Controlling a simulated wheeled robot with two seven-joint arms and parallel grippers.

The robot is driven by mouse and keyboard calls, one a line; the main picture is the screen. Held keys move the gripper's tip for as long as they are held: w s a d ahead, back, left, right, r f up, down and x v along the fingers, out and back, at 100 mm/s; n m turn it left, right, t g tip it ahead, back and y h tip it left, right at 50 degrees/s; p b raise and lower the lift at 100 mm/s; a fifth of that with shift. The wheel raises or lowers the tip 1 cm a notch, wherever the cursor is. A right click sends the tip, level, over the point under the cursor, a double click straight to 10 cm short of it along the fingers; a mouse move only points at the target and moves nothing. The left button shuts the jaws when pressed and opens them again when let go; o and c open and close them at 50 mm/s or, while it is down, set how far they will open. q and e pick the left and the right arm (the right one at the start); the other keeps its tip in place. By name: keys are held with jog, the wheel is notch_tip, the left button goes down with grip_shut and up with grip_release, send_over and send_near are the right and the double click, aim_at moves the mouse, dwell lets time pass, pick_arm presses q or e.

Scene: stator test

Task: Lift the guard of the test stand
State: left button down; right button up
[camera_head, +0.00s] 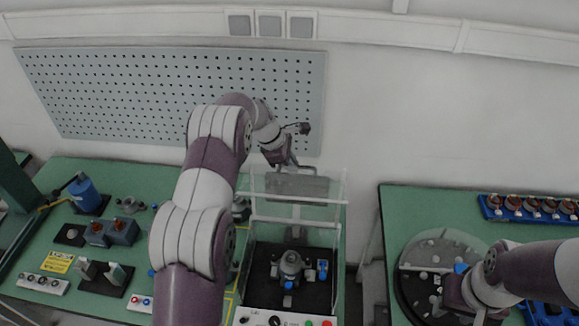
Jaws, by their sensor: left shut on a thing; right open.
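The test stand (245,270) stands on the green bench, a white-framed box with a black floor and a front panel of buttons. Its guard (300,187) is a clear panel with pale edges, showing at the upper back of the stand, above the floor. My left gripper (285,164) is at the guard's top edge, shut on its grey handle; the fingertips are small and partly hidden. A grey metal part (291,264) sits inside the stand, uncovered in this view. My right gripper (460,297) is open at the round turntable (405,285) on the right bench.
A perforated board (110,95) is on the wall behind. A blue cylinder (86,194), grey blocks and small fixtures stand on the left bench. A blue tray (491,212) with several copper-coloured parts lies at the back right. A gap separates the two benches.

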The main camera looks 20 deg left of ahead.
pick_arm(q)
jog(key=shift+f, duration=0.15)
jog(key=shift+w, duration=0.15)
pick_arm(e)
jog(key=shift+s+d, duration=0.1)
jog(key=shift+s, duration=0.15)
pick_arm(q)
jog(key=shift+a, duration=0.1)
jog(key=c, duration=1.2)
grip_release()
jog(key=shift+w, duration=0.2)
jog(key=shift+o, duration=0.2)
jog(key=shift+w+a+f, duration=0.1)
jog(key=shift+w+f, duration=0.1)
jog(key=shift+w, duration=0.15)
jog(key=shift+s+r, duration=0.15)
jog(key=shift+s, duration=0.1)
pick_arm(e)
jog(key=shift+w, duration=0.35)
pick_arm(q)
jog(key=shift+w, duration=0.1)
